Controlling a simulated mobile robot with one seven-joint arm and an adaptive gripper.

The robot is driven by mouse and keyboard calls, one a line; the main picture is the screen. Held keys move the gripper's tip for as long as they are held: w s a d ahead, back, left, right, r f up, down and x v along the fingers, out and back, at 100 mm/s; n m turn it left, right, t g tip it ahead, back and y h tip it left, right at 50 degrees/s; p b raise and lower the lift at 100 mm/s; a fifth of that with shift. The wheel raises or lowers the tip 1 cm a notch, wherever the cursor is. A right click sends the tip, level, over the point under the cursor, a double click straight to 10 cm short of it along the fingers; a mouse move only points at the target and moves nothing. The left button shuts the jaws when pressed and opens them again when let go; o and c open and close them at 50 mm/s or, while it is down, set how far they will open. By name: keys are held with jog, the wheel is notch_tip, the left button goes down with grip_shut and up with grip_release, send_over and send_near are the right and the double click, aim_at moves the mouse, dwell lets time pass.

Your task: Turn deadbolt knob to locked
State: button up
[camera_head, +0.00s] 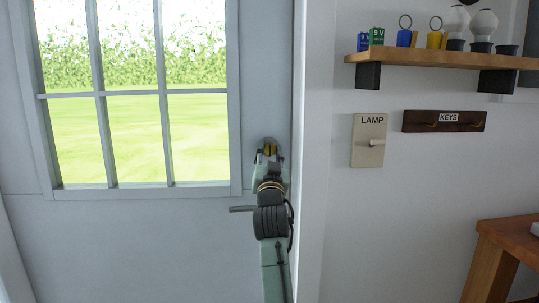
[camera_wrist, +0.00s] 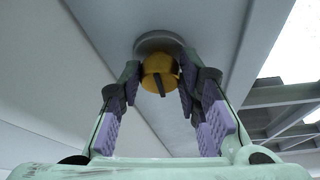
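The deadbolt (camera_head: 269,148) is on the grey door, near its right edge, and my gripper partly hides it in the head view. In the wrist view its brass-coloured round face (camera_wrist: 157,66) sits in a grey ring, with a narrow dark thumb-turn (camera_wrist: 160,86) standing out from it, slightly tilted. My gripper (camera_wrist: 160,80) is at the deadbolt, with one finger on each side of the brass part. The fingers are spread and open; small gaps seem to show, but I cannot tell whether either pad touches. In the head view my gripper (camera_head: 269,160) points at the door.
A lever handle (camera_head: 242,209) sticks out to the left, below the deadbolt and beside my arm. The door window (camera_head: 130,95) is to the left. On the right wall are a lamp switch (camera_head: 368,141), a key rack (camera_head: 444,121), a loaded shelf (camera_head: 430,58) and a wooden table (camera_head: 512,235).

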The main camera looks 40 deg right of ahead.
jog(key=c, duration=0.6)
jog(key=shift+o, duration=0.2)
